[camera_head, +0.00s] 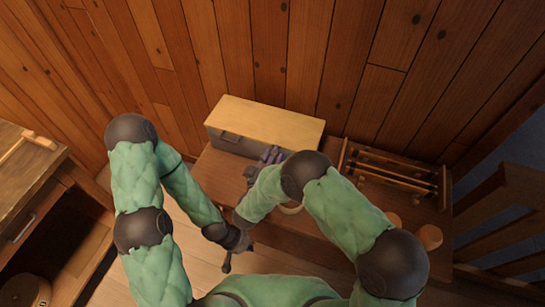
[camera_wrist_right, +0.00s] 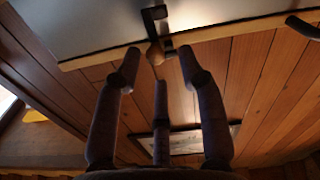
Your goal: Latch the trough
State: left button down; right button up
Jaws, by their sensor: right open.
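The trough appears to be the long box with a pale wooden top (camera_head: 268,120) and grey front, against the back wall on the bench. My right gripper (camera_head: 270,155) is at the box's front right, partly hidden by my arm. In the right wrist view a grey panel (camera_wrist_right: 100,25) with a pale wooden edge carries a black bent latch piece (camera_wrist_right: 153,20) and a small wooden knob (camera_wrist_right: 155,54). My right gripper (camera_wrist_right: 158,62) is open, its fingertips on either side of the knob, with no clear contact. My left gripper (camera_head: 228,259) hangs low before the bench; its fingers are too small to read.
A wooden rack with rails (camera_head: 395,170) stands on the bench to the right, with turned wooden pieces (camera_head: 430,237) near it. A second wooden bench (camera_head: 25,180) with a mallet (camera_head: 30,143) is at the left. Open floor (camera_head: 110,270) lies between the benches.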

notch_tip(320, 180, up, 9)
dwell(0.4)
dwell(0.4)
